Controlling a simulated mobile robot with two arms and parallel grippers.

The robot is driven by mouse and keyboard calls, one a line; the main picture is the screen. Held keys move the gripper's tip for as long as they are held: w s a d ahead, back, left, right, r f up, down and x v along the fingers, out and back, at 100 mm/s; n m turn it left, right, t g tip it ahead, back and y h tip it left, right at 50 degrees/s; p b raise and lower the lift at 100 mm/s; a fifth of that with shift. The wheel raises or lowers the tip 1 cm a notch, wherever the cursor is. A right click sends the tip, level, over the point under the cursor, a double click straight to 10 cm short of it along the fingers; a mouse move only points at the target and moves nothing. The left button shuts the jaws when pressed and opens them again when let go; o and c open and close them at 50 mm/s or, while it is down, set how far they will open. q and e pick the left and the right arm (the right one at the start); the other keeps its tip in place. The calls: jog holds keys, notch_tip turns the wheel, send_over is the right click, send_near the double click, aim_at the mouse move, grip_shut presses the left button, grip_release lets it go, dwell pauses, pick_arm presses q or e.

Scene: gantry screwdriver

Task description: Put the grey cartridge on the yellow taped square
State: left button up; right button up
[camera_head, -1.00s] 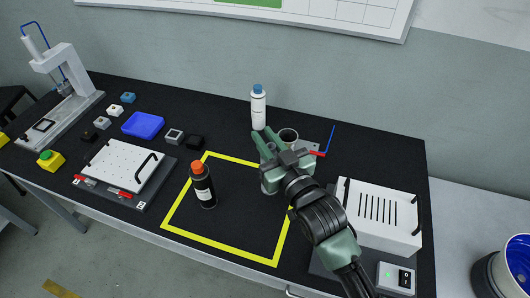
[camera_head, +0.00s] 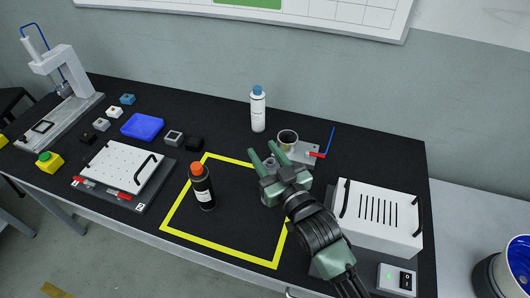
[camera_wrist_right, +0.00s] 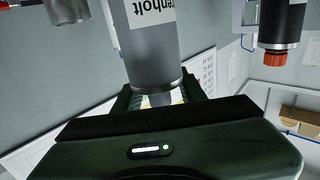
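The grey cartridge (camera_wrist_right: 155,45) fills the upper middle of the right wrist view, with dark lettering on a pale label. Its narrow end (camera_wrist_right: 161,98) shows between my right gripper's spread fingers. In the head view my right gripper (camera_head: 263,149) is open over the right part of the yellow taped square (camera_head: 222,249). The cartridge (camera_head: 265,191) is mostly hidden behind the gripper there. It appears upright inside the tape, near the right side. Contact with the fingers cannot be made out. My left gripper is not in view.
A black bottle with an orange cap (camera_head: 205,191) stands inside the square, left of the gripper. A white bottle (camera_head: 258,112) and a cup (camera_head: 287,139) stand behind. A white slotted box (camera_head: 377,217) is at right. The square's front middle is clear.

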jog(key=b+v, duration=0.1)
jog(key=v, duration=1.1)
jog(key=shift+r, duration=0.2)
